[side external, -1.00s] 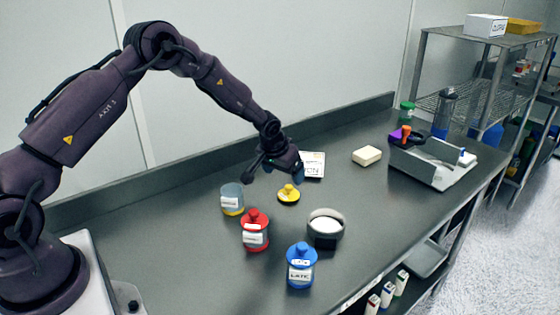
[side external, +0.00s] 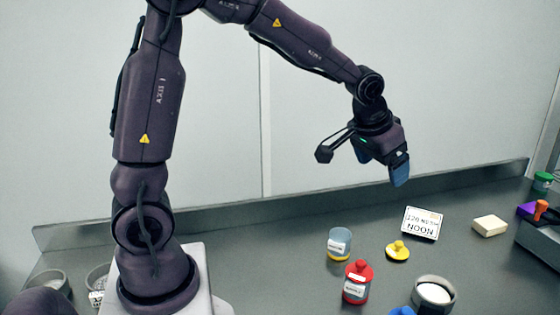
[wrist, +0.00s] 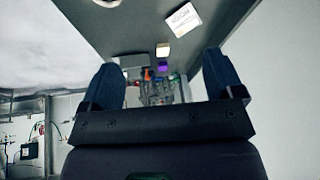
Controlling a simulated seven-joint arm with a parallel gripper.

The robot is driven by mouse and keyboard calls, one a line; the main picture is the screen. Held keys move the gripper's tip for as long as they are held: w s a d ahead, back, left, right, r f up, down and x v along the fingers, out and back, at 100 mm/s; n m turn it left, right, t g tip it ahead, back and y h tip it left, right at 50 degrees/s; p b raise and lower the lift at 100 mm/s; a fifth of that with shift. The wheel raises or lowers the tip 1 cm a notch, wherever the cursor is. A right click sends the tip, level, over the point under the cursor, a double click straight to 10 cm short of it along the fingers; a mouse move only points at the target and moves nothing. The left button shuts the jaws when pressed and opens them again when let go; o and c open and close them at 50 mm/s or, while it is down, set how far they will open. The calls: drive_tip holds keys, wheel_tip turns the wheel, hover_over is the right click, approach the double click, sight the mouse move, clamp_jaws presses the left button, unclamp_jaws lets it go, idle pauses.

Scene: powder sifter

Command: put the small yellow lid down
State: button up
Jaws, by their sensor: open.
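The small yellow lid (side external: 397,251) lies on the grey table, knob up, apart from my gripper. The open jar with a yellow base (side external: 340,244) stands just left of it, without a lid on top. My gripper (side external: 392,176) is raised well above the table, behind and above the lid. In the wrist view its two blue fingers (wrist: 165,88) are spread apart with nothing between them. The lid cannot be made out in the wrist view.
A red-lidded jar (side external: 357,282) and a bowl of white powder (side external: 434,293) stand in front. A blue lid (side external: 402,311) is cut off at the bottom edge. A label card (side external: 421,223) and a cream block (side external: 490,226) lie behind and right.

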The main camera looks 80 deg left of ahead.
drive_tip(key=s+d+r+m, duration=0.1)
drive_tip(key=s+d+r, duration=0.1)
drive_tip(key=s, duration=0.9)
drive_tip(key=s+d+r+m+h, duration=0.1)
drive_tip(key=s+d+r, duration=0.2)
drive_tip(key=s, duration=0.8)
drive_tip(key=shift+d+r+t+h, duration=0.3)
drive_tip(key=shift+d+r+t, duration=0.1)
drive_tip(key=shift+d, duration=0.15)
